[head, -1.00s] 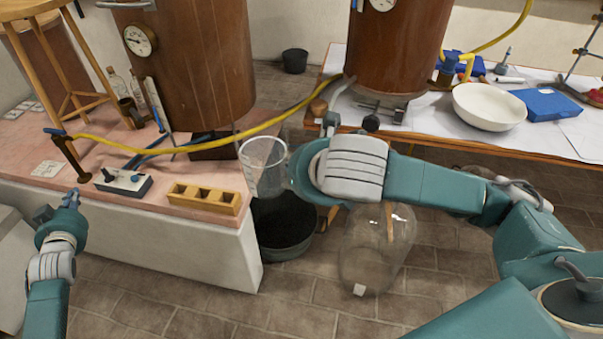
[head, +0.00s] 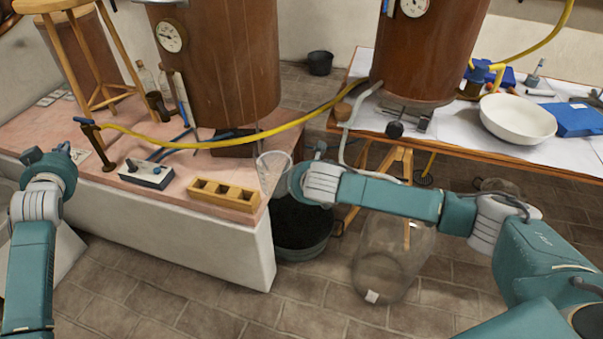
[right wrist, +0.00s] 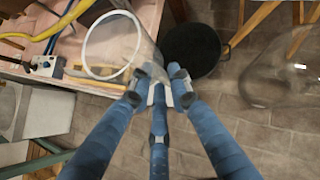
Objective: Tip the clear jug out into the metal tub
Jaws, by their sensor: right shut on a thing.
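The clear jug (head: 273,172) is held near the right end of the pink bench, above and slightly left of the tub in the head view. In the right wrist view the jug (right wrist: 132,50) shows its pale round rim; I see no contents clearly. My right gripper (right wrist: 160,82) is shut on the jug's near side; the arm partly hides this in the head view. The dark metal tub (head: 302,252) stands on the floor beside the bench, and also shows in the right wrist view (right wrist: 192,50). My left gripper (head: 62,152) is over the bench's left side; its fingers are unclear.
A wooden block with square holes (head: 224,194) and a control box (head: 147,174) sit on the bench. A yellow hose (head: 240,138) crosses behind the jug. A large glass vessel (head: 388,275) stands on the floor right of the tub. Floor in front is clear.

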